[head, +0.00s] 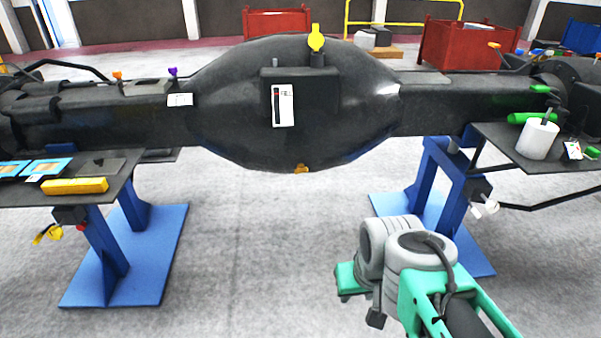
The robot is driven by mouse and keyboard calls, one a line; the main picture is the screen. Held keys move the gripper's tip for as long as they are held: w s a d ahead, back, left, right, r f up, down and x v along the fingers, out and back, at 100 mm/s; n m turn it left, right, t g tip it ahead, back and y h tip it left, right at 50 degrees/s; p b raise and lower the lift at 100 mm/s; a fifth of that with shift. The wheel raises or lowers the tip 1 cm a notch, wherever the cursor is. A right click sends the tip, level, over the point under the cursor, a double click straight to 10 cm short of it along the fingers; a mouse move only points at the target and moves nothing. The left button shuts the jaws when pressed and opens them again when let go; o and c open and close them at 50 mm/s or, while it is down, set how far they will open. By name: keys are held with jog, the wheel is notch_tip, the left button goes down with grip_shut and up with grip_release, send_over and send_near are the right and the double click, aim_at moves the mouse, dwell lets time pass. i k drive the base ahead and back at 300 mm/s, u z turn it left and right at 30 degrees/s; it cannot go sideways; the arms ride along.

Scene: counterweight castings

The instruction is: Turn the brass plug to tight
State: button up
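A small brass-orange plug (300,169) sits at the bottom of the bulging middle of a black axle housing (225,115). Only a little of it shows below the casting, and how tight it sits cannot be told. My grey and teal arm is folded at the lower right, in front of the housing and well below and right of the plug. A dark blocky piece (375,318) at its low end may be my gripper; its fingers cannot be made out. Nothing of my arm touches the housing.
A yellow fitting (316,38) stands on top of the housing, above a white label (283,105). Blue stands (130,250) hold both ends. A left shelf holds a yellow bar (75,186); a right shelf holds a white cylinder (538,139). The floor between the stands is clear.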

aim_at(302, 169)
jog(key=u, duration=0.45)
jog(key=i, duration=0.75)
jog(key=u, duration=0.7)
